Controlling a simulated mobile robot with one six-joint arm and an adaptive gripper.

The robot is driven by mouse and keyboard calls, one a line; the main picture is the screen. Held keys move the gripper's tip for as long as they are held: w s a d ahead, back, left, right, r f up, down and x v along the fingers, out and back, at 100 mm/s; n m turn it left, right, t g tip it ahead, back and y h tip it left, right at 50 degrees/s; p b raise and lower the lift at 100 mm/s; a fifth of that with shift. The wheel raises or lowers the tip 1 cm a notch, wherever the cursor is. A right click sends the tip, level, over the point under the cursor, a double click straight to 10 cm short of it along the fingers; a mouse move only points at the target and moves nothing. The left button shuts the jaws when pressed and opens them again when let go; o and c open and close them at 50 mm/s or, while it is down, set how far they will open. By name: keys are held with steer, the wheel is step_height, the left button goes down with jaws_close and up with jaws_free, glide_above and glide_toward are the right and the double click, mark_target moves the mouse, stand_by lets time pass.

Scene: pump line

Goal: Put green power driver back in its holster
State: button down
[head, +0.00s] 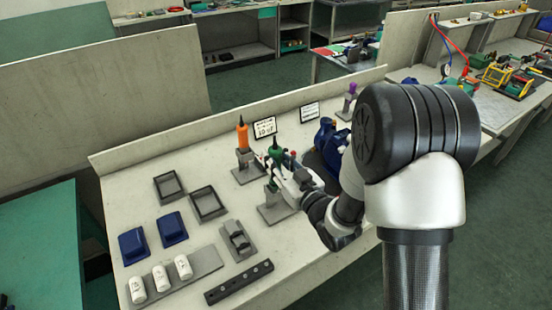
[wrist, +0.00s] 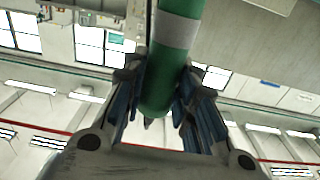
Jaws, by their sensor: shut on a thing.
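The green power driver (head: 275,153) is upright above a grey holster stand (head: 270,214) on the bench. My gripper (head: 285,172) is shut on the driver from the right side. In the wrist view, the driver's green body with a grey band (wrist: 177,34) stands between the two blue-padded fingers. Its narrow tip points down in that picture. My gripper partly hides the driver and the stand in the head view, so I cannot tell whether the driver's lower end is inside the holster.
An orange driver (head: 242,134) stands in its own holster just behind on the left. A purple driver (head: 349,98) and a dark blue pump part (head: 326,136) are to the right. Trays, blue blocks (head: 172,229) and white cylinders (head: 160,277) occupy the bench's left.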

steer(key=shift+f, duration=2.25)
steer(key=c, duration=1.2)
jaws_free()
steer(key=shift+s+d+f, duration=0.1)
steer(key=shift+v, duration=2.9)
